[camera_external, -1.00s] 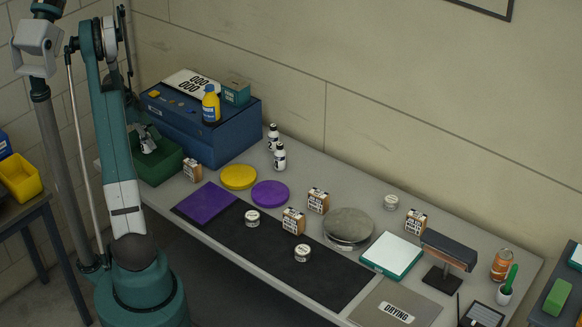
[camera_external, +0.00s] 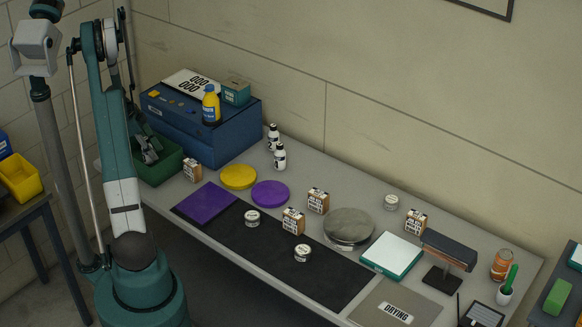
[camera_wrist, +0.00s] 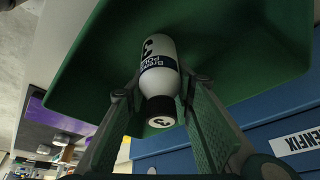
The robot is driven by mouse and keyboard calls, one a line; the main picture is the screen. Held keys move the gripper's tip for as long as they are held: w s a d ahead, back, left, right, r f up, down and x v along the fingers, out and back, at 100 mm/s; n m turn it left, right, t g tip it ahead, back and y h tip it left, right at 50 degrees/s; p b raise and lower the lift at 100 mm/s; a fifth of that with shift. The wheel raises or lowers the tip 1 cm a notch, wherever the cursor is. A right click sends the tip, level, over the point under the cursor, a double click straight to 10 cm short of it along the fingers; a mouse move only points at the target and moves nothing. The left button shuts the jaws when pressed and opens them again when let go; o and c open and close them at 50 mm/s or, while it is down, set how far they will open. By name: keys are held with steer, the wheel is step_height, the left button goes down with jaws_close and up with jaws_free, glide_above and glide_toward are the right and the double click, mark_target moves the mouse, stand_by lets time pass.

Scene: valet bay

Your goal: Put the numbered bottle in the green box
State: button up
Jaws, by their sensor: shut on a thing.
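The numbered bottle (camera_wrist: 158,68) is white with a dark label band, a black cap and a "3". My gripper (camera_wrist: 160,88) is shut on it, with a finger on each side. In the wrist view the bottle is within the green box (camera_wrist: 255,45), whose inner walls surround it. Whether it touches the floor of the box, I cannot tell. In the external view my gripper (camera_external: 149,150) is at the green box (camera_external: 163,171), at the left end of the bench; the bottle is hidden there.
A blue cabinet (camera_external: 225,140) stands right beside the green box. Two similar white bottles (camera_external: 273,138) (camera_external: 280,156) stand right of the cabinet.

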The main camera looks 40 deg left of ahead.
steer(key=shift+f, duration=0.6)
steer(key=shift+f, duration=0.15)
steer(key=o, duration=1)
steer(key=shift+c, duration=0.2)
steer(key=v, duration=1.2)
steer(key=shift+w+d+r, duration=0.1)
steer(key=shift+d+r, duration=0.05)
steer(key=shift+r, duration=0.1)
